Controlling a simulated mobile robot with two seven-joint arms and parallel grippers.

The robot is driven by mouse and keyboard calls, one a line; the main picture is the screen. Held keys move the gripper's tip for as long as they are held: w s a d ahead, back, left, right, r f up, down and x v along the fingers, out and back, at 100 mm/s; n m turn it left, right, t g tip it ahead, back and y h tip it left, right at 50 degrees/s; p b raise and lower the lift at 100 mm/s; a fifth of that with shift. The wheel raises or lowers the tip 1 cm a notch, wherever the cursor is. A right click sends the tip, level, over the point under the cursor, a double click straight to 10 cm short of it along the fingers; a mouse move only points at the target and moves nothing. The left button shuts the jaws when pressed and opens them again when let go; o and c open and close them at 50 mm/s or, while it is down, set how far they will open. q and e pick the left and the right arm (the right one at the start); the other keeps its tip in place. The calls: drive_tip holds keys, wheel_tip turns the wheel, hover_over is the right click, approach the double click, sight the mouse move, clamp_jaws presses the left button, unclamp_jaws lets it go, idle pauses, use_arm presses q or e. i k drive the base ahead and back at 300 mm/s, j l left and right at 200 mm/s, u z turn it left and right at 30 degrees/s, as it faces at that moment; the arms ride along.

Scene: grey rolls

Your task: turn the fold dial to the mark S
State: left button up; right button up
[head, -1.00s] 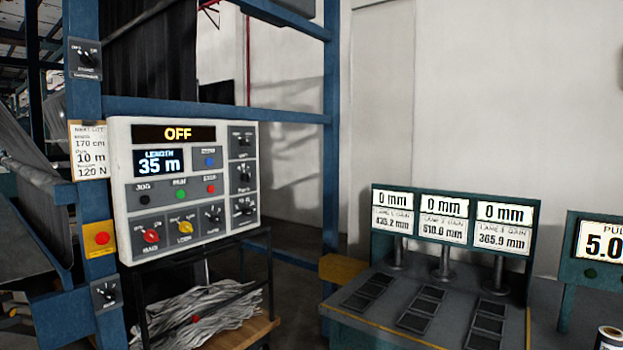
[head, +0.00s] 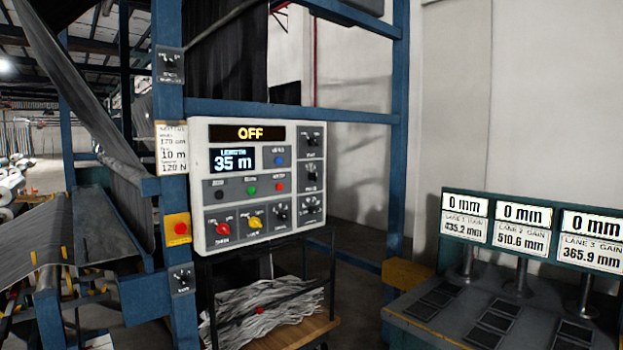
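The white control panel (head: 202,240) shows in the middle of the head view, with an orange OFF display and a 35 m length display. It carries a red knob (head: 222,229), a yellow knob (head: 255,221) and several black dials, such as one low in its middle (head: 280,213). A black dial (head: 182,279) is on the blue post below the panel's left edge, and another dial (head: 171,62) is higher on that post. The labels are too small to tell which one is the fold dial or where its S mark is. Neither gripper is in view.
A red stop button (head: 181,228) on a yellow plate is left of the panel. A cart (head: 318,325) with grey scraps stands below the panel. A bench (head: 420,318) with three 0 mm displays stands at right. Grey rolls (head: 12,185) lie far left.

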sight(312, 177)
drive_tip(key=i+l+z, duration=0.2)
drive_tip(key=i, duration=0.4)
drive_tip(key=i+j+z, duration=0.1)
drive_tip(key=i+z, duration=0.15)
drive_tip(key=i, duration=0.3)
drive_tip(key=i+j+z, duration=0.2)
drive_tip(key=i, duration=0.4)
drive_tip(key=i+j+z, duration=0.2)
drive_tip(key=i, duration=0.4)
drive_tip(key=l, duration=0.1)
